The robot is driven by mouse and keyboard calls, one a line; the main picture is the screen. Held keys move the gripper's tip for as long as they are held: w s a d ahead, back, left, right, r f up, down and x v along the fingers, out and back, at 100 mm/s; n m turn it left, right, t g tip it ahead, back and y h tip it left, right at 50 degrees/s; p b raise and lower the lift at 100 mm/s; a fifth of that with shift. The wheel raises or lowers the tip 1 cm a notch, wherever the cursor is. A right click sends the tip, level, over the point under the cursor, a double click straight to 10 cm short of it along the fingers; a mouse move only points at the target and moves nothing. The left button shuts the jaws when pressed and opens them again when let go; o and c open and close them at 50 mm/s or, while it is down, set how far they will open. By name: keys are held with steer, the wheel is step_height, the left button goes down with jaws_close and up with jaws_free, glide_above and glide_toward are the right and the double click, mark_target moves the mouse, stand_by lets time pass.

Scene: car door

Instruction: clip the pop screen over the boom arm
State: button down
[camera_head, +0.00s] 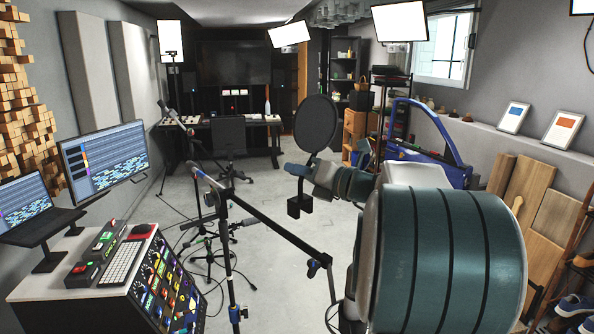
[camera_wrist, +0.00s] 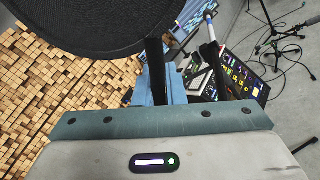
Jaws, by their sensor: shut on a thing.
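The pop screen (camera_head: 317,123) is a round dark disc that stands upright above my gripper in the camera_head view. Its black clip block (camera_head: 299,206) hangs below the fingers. My gripper (camera_head: 299,171) is shut on the pop screen's stem. In the camera_wrist view the disc (camera_wrist: 95,22) fills the upper left and its black stem (camera_wrist: 155,70) runs down to the blue fingers (camera_wrist: 155,88). The boom arm (camera_head: 262,219) is a black tube sloping down to the right on a stand. The clip appears above the tube in the picture, apart from it; their depth gap is unclear.
A mixing console desk (camera_head: 135,262) with a monitor (camera_head: 103,158) stands at the left. Other microphone stands and cables (camera_head: 208,258) are on the floor behind the boom. A blue car door (camera_head: 425,150) is behind my arm. Open floor (camera_head: 270,185) lies toward the back.

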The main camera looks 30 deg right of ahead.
mark_target(299, 195)
steer(key=shift+r, duration=0.1)
steer(key=shift+f+b, duration=1.75)
steer(key=shift+f, duration=1.25)
steer(key=shift+f+b, duration=0.75)
steer(key=shift+f, duration=1.25)
steer(key=c, duration=1.4)
jaws_free()
steer(key=b+v, duration=0.2)
steer(key=v, duration=1.2)
